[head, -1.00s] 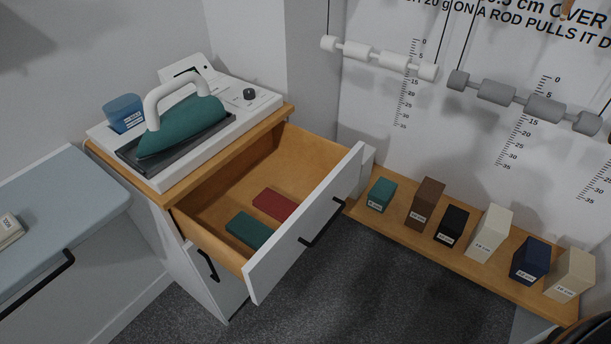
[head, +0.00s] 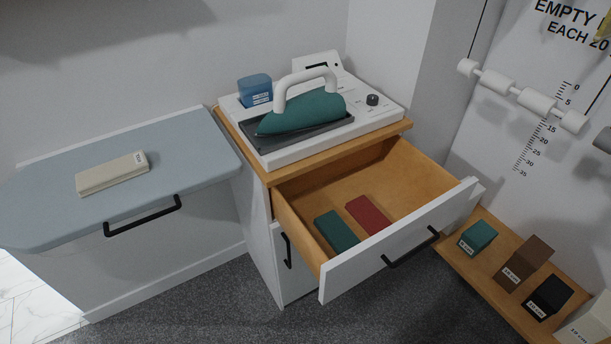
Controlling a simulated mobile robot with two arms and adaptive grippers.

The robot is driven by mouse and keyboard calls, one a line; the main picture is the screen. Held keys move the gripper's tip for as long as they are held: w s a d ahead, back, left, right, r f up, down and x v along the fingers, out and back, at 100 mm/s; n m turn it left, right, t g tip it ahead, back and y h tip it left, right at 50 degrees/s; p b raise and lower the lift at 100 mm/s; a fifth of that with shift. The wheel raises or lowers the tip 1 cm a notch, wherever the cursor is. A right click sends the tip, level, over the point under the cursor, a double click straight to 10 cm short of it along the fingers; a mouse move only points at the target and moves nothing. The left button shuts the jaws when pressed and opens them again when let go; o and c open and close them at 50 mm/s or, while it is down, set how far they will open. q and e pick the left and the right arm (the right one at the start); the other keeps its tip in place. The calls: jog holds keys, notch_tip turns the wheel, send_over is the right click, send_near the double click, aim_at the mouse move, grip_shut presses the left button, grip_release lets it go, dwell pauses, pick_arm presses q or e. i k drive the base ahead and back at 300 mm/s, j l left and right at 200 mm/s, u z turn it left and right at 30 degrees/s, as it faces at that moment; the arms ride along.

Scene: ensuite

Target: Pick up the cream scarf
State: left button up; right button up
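A folded cream scarf (head: 112,174) with a small white label at its right end lies flat on the blue-grey ironing board top (head: 60,212), at the left of the head view. Nothing touches it from above. Neither of my grippers shows in the head view.
Right of the board, a cabinet carries a teal iron (head: 303,110) and a blue container (head: 255,90). Its open drawer (head: 398,241) juts forward, holding a teal block (head: 337,231) and a red block (head: 369,214). A low shelf (head: 470,270) with several labelled blocks stands right.

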aim_at(102, 177)
jog(key=u, duration=1.35)
